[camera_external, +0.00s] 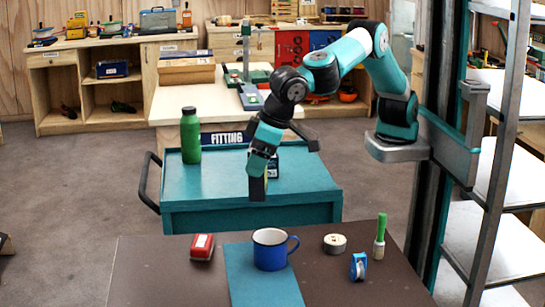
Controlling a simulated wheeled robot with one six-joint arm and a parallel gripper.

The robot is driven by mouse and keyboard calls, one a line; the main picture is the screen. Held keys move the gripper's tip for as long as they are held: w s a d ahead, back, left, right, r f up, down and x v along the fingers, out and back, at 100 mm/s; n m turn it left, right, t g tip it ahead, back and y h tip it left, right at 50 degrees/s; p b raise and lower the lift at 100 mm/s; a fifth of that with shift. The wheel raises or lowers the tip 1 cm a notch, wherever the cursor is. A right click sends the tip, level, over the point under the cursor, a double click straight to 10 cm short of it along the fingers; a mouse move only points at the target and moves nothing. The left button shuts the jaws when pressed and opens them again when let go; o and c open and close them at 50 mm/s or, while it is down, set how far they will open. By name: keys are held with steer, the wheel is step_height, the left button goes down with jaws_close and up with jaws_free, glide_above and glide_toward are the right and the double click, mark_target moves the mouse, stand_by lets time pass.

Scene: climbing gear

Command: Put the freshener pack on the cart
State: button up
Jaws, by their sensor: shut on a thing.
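My gripper (258,190) points down at the near edge of the teal cart (315,187), in front of its top as seen from here. It is shut on a small, thin thing with a yellowish edge, which I take to be the freshener pack (265,184). The fingers hide most of it. I cannot tell its exact height above the cart top. A dark item with a pale label shows partly behind the gripper, over the cart top. The cart has a black handle at its left.
A green bottle (190,136) stands at the cart's back left. On the dark front table (145,270) are a red box (202,246), a blue mug (269,252) on a teal mat (240,285), a tape roll (335,243), a blue spool (358,266) and a green-handled brush (380,237).

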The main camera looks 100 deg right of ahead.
steer(key=w+d+r+m+g+h+p, duration=0.1)
steer(key=w+d+m, duration=0.3)
steer(key=d, duration=0.8)
steer(key=w+d+r+m+g+h+p, duration=0.15)
steer(key=w+d+m, duration=0.25)
steer(key=d, duration=0.8)
steer(key=s+d+m+g, duration=0.2)
steer(key=d+m, duration=0.5)
steer(key=d, duration=1.2)
steer(key=shift+h, duration=0.45)
steer(key=shift+d+f+p, duration=0.15)
steer(key=shift+f+p, duration=0.1)
steer(key=shift+f, duration=4.55)
steer(key=shift+d+f+p, duration=0.1)
steer(key=shift+f+p, duration=0.15)
steer(key=shift+f, duration=4.55)
steer(key=shift+f, duration=0.2)
steer(key=o, duration=1)
steer(key=shift+c, duration=0.2)
